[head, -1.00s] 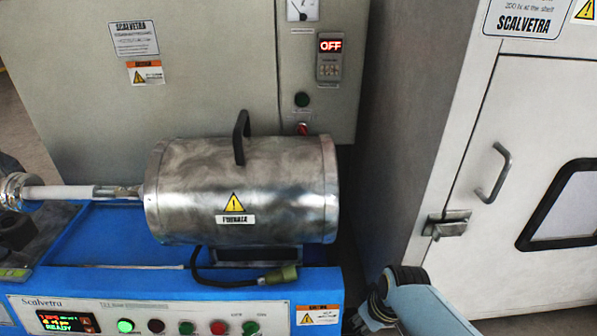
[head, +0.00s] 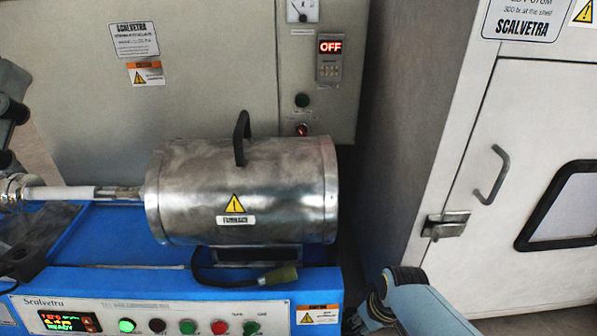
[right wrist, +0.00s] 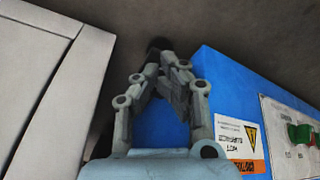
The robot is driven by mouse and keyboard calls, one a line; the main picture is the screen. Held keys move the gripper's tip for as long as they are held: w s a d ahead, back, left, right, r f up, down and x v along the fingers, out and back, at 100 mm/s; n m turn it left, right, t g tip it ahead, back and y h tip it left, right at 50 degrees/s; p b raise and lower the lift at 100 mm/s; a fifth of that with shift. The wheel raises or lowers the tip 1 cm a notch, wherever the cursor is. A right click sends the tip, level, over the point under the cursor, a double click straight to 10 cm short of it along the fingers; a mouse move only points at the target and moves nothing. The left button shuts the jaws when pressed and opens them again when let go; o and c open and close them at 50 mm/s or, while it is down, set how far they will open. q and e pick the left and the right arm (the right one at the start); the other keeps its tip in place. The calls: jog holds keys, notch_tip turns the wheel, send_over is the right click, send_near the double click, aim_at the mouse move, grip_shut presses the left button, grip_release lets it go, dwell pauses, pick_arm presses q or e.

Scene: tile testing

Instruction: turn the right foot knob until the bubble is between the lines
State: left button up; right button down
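My right gripper (right wrist: 160,76) shows in the right wrist view beside the blue machine body (right wrist: 165,120). Its two grey fingers lean in close to each other. A small dark thing (right wrist: 158,46) shows at the tips. I cannot tell whether it is the foot knob or whether the fingers hold it. In the head view my right arm is low at the machine's front right corner, with its fingertips hidden. Grey and dark parts of my left arm are at the left edge; its fingers cannot be made out. No bubble with lines can be made out.
A metal furnace cylinder (head: 245,190) lies on the blue machine, above a panel with buttons (head: 187,326) and a lit display (head: 68,321). A cabinet with a handled door (head: 470,245) stands at the right. A grey control box (head: 200,90) is behind.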

pick_arm(q)
jog(key=shift+w+a+f+n+g+y, duration=0.1)
jog(key=shift+f+n+g+y, duration=0.2)
jog(key=shift+f, duration=0.35)
pick_arm(e)
jog(key=shift+w+a+r, duration=0.15)
jog(key=shift+w+a, duration=0.05)
jog(key=shift+w, duration=0.05)
pick_arm(q)
jog(key=shift+f+y, duration=0.2)
jog(key=shift+y, duration=0.1)
